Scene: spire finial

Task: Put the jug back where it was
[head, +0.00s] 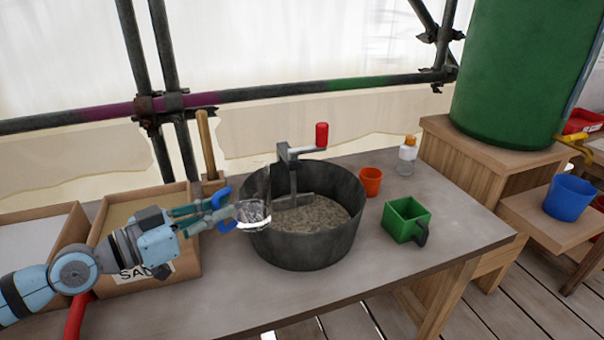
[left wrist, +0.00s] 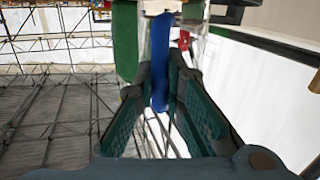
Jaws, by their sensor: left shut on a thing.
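The jug (head: 253,213) is clear with a blue handle, seen in the head view at the left rim of the dark mixing tub (head: 310,248). It looks roughly upright, but its see-through walls make the tilt hard to judge. Its lower part looks glassy and pale. My left gripper (head: 218,213) comes from the left and is shut on the blue handle (left wrist: 160,60), which stands between the fingers in the left wrist view. Whether the jug touches the tub's rim, I cannot tell. My right gripper is not in view.
The tub holds grainy grey mix and a crank paddle with a red grip (head: 321,134). An orange cup (head: 370,181), a clear bottle (head: 406,158) and a green box scoop (head: 404,219) stand right of it. A sand box (head: 188,262) is at left. The table's front right is clear.

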